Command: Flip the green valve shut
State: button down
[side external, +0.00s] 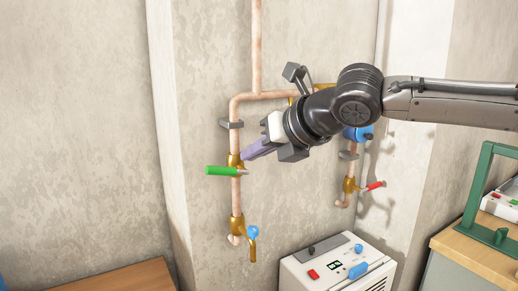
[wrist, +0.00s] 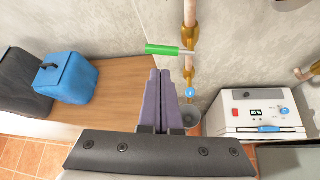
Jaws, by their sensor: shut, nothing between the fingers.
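The green valve handle (side external: 222,170) points left, lying crosswise to the vertical copper pipe (side external: 236,193). Its brass body (side external: 235,159) sits on that pipe. In the wrist view the green handle (wrist: 162,49) is just beyond my fingertips, also crosswise to the pipe. My gripper (side external: 244,156) is shut and empty, its purple fingers together. In the side view the tips are at the brass body, just above the handle's pivot end. In the wrist view my gripper (wrist: 160,72) reaches up toward the handle. I cannot tell whether it touches the valve.
A lower brass tap with a blue knob (side external: 253,232) is on the same pipe. A red-handled valve (side external: 375,186) is on the right pipe. A white machine (side external: 338,270) stands below. A bucket (wrist: 190,115), a blue box (wrist: 66,78) and a wooden top (wrist: 118,80) show in the wrist view.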

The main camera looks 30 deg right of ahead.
aim_at(219, 172)
jog(key=x, duration=1)
jog(key=shift+d, duration=0.1)
jog(key=shift+a+f, duration=0.35)
jog(key=shift+f, duration=0.05)
jog(key=shift+a+f+n+h, duration=0.1)
jog(key=shift+f+n+h, duration=0.2)
jog(key=shift+f+h, duration=0.15)
jog(key=shift+r, duration=0.1)
jog(key=shift+s+r, duration=0.1)
jog(key=shift+r, duration=0.6)
